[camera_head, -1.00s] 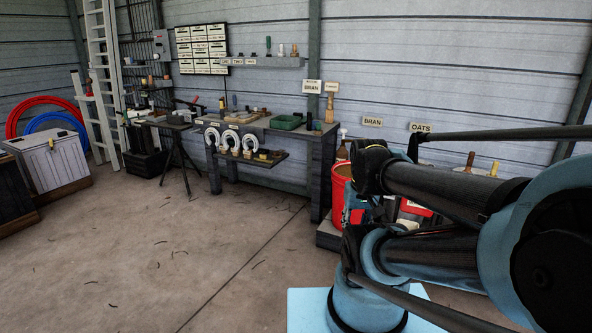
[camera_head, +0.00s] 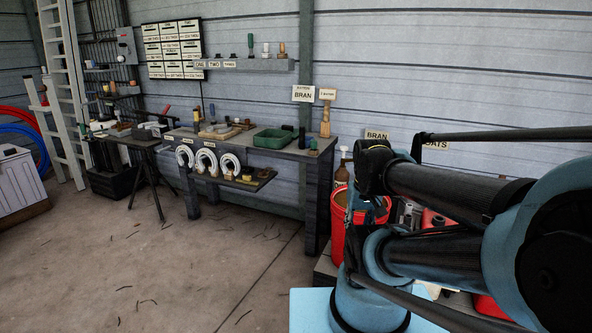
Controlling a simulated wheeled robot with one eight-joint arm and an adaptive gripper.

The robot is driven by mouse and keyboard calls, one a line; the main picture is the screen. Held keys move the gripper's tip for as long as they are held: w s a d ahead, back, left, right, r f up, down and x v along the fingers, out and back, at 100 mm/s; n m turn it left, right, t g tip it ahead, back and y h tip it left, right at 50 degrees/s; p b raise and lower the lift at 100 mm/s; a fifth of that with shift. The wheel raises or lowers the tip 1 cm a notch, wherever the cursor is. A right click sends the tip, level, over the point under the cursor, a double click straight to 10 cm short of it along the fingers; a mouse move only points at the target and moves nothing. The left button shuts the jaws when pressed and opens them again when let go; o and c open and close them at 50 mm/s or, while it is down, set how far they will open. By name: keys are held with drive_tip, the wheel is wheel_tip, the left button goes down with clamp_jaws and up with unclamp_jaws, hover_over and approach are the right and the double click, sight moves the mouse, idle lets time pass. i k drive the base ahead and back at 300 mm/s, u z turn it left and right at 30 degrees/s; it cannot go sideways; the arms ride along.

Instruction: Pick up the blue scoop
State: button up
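I cannot make out a blue scoop for certain in this view. My arm fills the right side of the view. I cannot pick out my gripper's fingers.
The workbench (camera_head: 318,172) holds a green tray (camera_head: 273,139) and several small items, with horseshoes hanging at its front. A stand (camera_head: 147,152), a ladder (camera_head: 62,90) and a white chest (camera_head: 18,183) are further left. The floor (camera_head: 190,270) in front is mostly clear.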

sight(305, 142)
drive_tip(key=z, duration=0.05)
drive_tip(key=i, duration=1.15)
